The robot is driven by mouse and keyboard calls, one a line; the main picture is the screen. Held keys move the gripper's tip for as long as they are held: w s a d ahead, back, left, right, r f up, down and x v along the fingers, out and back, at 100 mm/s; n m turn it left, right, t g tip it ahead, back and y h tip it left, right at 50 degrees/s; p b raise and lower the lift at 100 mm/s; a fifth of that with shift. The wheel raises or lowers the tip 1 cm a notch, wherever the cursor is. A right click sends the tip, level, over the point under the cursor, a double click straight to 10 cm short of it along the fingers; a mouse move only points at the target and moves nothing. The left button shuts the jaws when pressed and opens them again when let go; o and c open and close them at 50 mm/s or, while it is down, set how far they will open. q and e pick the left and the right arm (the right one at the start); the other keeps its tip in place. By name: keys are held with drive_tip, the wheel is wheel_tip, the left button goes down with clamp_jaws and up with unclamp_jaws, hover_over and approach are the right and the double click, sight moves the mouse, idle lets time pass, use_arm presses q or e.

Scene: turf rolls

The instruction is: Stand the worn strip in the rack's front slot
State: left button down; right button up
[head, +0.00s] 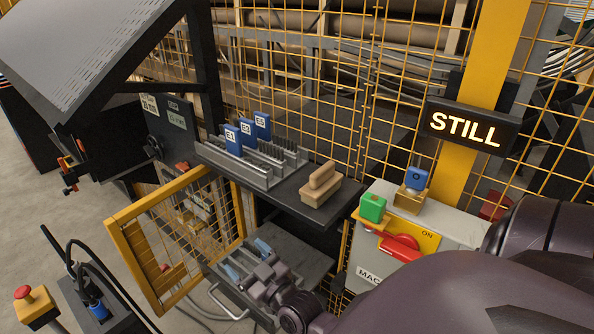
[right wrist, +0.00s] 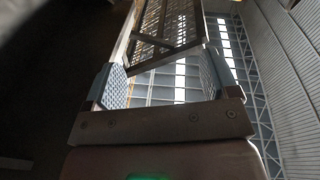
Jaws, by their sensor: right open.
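A grey slotted rack (head: 262,172) stands on a dark shelf in the head view. Blue strips marked E1 (head: 232,138), E3 (head: 246,132) and E5 (head: 263,124) stand upright in it, with empty slots to their right. Another small blue piece (head: 417,178) sits upright on a brass block (head: 409,199) at the right. I cannot tell which piece is the worn strip. My right gripper (head: 248,260) is below the rack, its blue-grey fingers apart. In the right wrist view the right gripper (right wrist: 165,85) is open with nothing between its pads. My left gripper is not in view.
A wooden-handled block (head: 321,184) lies on the dark shelf (head: 332,212) right of the rack. A grey cabinet carries a green block (head: 373,207) and a red lever (head: 400,246). A yellow gate (head: 135,262) stands open at left; yellow mesh (head: 345,75) closes the back.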

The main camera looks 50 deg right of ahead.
drive_tip(key=s+f+m+g, duration=0.1)
drive_tip(key=s+f+g, duration=0.7)
drive_tip(key=s+f, duration=0.7)
drive_tip(key=shift+a+f, duration=0.15)
drive_tip(key=shift+f, duration=0.2)
